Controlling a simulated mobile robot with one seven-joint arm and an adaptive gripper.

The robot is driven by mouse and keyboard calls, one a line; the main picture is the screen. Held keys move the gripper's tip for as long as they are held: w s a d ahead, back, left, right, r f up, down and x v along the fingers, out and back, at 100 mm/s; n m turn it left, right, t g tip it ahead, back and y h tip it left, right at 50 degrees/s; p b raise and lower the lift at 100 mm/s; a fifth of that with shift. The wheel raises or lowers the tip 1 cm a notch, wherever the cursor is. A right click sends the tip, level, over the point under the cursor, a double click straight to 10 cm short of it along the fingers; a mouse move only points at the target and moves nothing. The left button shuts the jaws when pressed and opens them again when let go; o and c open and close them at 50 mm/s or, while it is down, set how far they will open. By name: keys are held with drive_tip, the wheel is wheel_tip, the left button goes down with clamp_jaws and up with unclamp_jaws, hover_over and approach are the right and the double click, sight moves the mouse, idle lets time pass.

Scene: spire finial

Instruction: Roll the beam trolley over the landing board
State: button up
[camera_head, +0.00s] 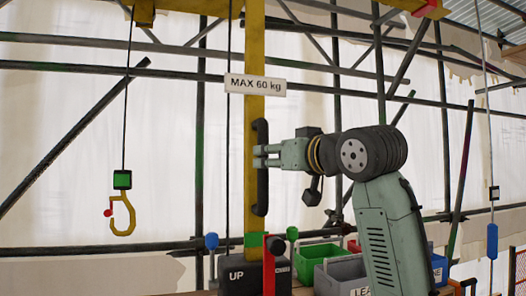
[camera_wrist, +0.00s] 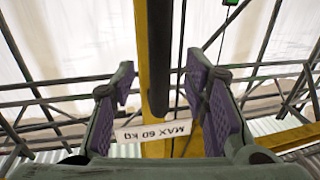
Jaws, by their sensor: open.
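A yellow post (camera_head: 254,110) stands upright in the middle of the head view and carries a black vertical handle (camera_head: 262,205). My gripper (camera_head: 264,155) is at the handle's mid-height, with its fingers at the handle. In the wrist view my gripper (camera_wrist: 163,95) is open, and the black handle (camera_wrist: 158,50) runs between the two purple pads with gaps on both sides. At the top left, a yellow block (camera_head: 144,12) under the yellow beam (camera_head: 190,5) may be the trolley; a cable with a yellow hook (camera_head: 123,220) hangs below it. I cannot make out the landing board.
A "MAX 60 kg" sign (camera_head: 255,85) is on the post above my gripper. Below are a dark UP/DOWN box (camera_head: 236,275) with a red lever (camera_head: 269,265), green and grey bins (camera_head: 340,275), and coloured knobs. Scaffold tubes and pale sheeting stand behind.

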sight(266, 157)
drive_tip(key=p+x, duration=0.1)
drive_tip(key=x, duration=0.4)
drive_tip(key=shift+c, duration=0.5)
clamp_jaws()
idle(0.4)
